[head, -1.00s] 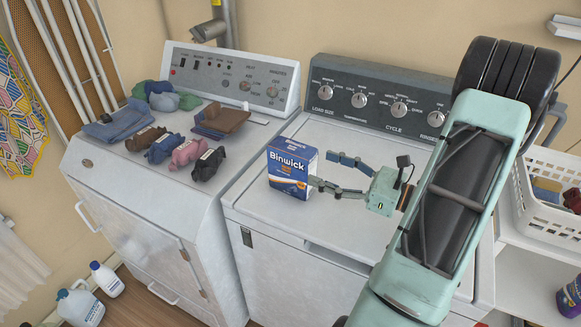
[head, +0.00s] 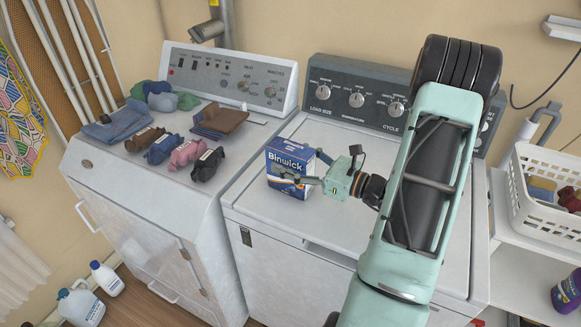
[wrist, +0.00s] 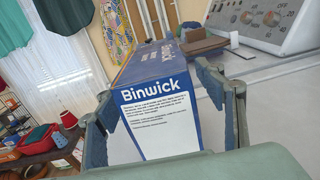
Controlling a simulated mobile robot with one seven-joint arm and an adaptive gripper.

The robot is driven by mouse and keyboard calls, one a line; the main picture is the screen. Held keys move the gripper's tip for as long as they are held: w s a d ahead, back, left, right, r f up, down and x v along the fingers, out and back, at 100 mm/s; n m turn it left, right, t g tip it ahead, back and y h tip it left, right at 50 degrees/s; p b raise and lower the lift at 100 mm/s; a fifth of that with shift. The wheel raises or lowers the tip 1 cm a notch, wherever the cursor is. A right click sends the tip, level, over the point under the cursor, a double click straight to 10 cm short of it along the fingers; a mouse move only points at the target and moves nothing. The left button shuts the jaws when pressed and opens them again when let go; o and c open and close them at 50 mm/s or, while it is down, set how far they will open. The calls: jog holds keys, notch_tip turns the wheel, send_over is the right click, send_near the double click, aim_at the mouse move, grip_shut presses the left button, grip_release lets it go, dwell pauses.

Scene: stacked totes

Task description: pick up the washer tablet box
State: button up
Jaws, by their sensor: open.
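The washer tablet box (head: 287,160) is blue, marked Binwick, and stands upright on the washer's white top, near its left edge. In the wrist view the box (wrist: 158,105) shows its printed blue and white side between the two fingers. My gripper (head: 306,170) is open, with one finger in front of the box and the other behind it. In the wrist view my gripper (wrist: 165,110) has a finger on each side of the box. I cannot tell whether either finger touches it.
The dryer (head: 140,215) stands left of the washer, with rolled socks (head: 186,152) and folded cloths on top. The washer's control panel (head: 360,92) rises behind the box. A white basket (head: 535,215) is at right. The washer top in front of the box is clear.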

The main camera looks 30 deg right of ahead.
jog(key=shift+c, duration=0.7)
jog(key=c, duration=1.4)
jog(key=shift+w+r, duration=0.1)
